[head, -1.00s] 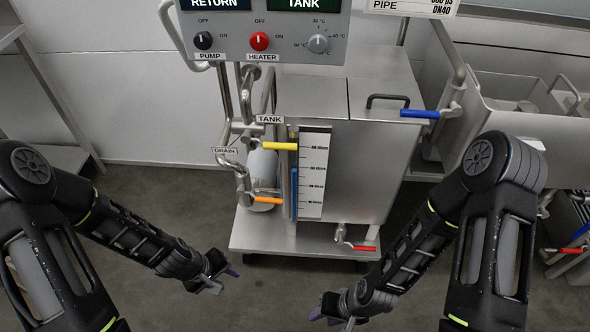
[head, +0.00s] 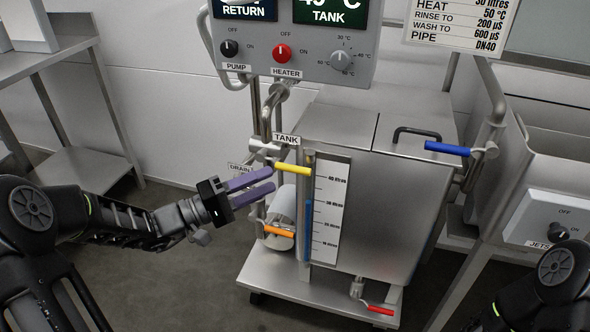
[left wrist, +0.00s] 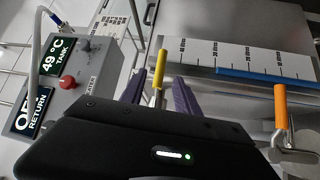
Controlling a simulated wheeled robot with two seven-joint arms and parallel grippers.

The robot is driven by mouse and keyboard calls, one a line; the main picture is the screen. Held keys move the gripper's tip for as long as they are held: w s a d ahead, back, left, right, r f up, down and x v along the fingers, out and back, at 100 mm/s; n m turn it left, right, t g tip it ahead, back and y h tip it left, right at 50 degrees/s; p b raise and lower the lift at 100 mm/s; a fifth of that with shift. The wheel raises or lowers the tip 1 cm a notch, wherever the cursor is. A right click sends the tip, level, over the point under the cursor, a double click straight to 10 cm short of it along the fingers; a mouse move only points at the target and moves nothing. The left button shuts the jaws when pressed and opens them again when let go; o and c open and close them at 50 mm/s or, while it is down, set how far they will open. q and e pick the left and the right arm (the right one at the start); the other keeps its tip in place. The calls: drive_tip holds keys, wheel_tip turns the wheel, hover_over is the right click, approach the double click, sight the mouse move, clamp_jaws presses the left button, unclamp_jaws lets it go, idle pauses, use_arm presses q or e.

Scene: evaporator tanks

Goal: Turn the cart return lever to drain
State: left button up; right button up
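A yellow-handled lever (head: 292,169) sits on the piping at the cart's left side, between the TANK label (head: 286,140) and the partly covered DRAIN label (head: 240,170). I take it for the return lever; its handle points right in the head view, toward the tank. My left gripper (head: 272,179) is open, its two purple fingers apart and reaching toward this lever from the left. In the left wrist view the yellow handle (left wrist: 159,70) shows between the two fingers, with gaps on both sides. I cannot tell whether the fingers touch the lever. My right gripper is out of view.
An orange-handled lever (head: 278,231) is lower on the same piping. A control box (head: 300,62) hangs above. A scale plate (head: 331,205) is right of the levers. A red lever (head: 380,310) and a blue lever (head: 447,148) are farther off. A metal table stands left.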

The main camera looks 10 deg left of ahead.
sight(293, 166)
use_arm(q)
drive_tip(key=b+x, duration=0.1)
drive_tip(key=x, duration=0.6)
drive_tip(key=shift+w+d, duration=0.3)
drive_tip(key=shift+d, duration=0.05)
clamp_jaws()
idle(1.2)
